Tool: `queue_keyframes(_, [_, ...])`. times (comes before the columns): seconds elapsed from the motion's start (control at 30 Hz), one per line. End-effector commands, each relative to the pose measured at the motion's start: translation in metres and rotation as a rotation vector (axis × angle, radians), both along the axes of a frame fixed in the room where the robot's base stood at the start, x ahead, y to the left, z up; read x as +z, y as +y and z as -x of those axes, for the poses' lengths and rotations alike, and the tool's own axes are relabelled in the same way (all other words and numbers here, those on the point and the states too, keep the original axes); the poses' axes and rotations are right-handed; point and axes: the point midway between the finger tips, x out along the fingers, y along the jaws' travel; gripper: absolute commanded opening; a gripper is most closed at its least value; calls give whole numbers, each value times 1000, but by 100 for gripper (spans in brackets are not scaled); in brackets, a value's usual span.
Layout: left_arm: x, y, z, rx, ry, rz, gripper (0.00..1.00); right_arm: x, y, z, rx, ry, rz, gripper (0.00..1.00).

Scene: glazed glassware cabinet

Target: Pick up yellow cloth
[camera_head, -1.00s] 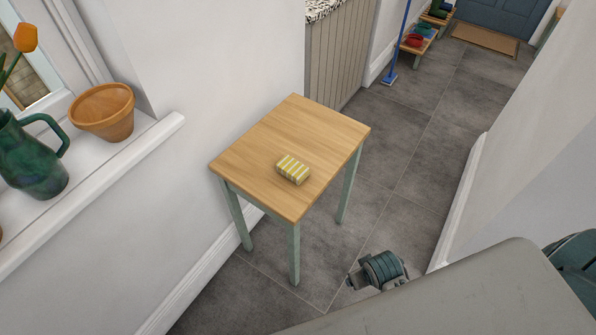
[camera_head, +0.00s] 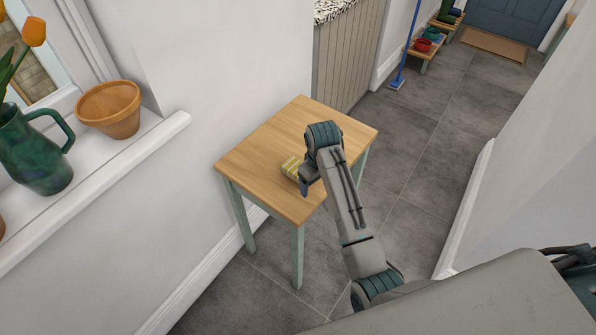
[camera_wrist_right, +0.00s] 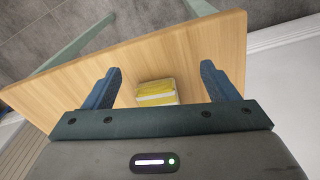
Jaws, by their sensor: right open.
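The yellow cloth (camera_head: 291,168) is a small folded block with pale stripes. It lies on the wooden top of a small table (camera_head: 265,150), and my right gripper partly hides it in the head view. My right gripper (camera_head: 306,186) is over the table at the cloth's right side. In the right wrist view the cloth (camera_wrist_right: 156,92) lies between the two blue fingers of the open gripper (camera_wrist_right: 160,85), with gaps on both sides. The cloth is not gripped. My left gripper is not in view.
A window sill (camera_head: 120,150) at the left holds a terracotta bowl (camera_head: 110,108) and a green jug (camera_head: 36,155) with orange tulips. White walls stand left and right of the table. Grey floor tiles (camera_head: 430,130) are clear toward a low shoe rack (camera_head: 424,50) and blue mop.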

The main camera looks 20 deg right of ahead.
Motion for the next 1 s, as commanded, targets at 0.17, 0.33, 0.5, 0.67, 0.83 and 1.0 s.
queue_keyframes(0.17, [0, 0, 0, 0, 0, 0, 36, 39, 25, -61, 101, 47, -10, 80])
queue_keyframes(0.33, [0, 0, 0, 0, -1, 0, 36, 62, 37, -86, 160, 75, -11, 80])
queue_keyframes(0.5, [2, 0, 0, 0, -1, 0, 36, 56, 40, -91, 174, 86, -11, 80])
queue_keyframes(0.67, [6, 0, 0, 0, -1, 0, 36, 30, 39, -91, 174, 85, -10, 80])
queue_keyframes(0.83, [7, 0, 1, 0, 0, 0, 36, 12, 39, -91, 173, 83, -11, 80])
queue_keyframes(1.0, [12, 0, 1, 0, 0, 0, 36, -2, 36, -93, 173, 84, -11, 80])
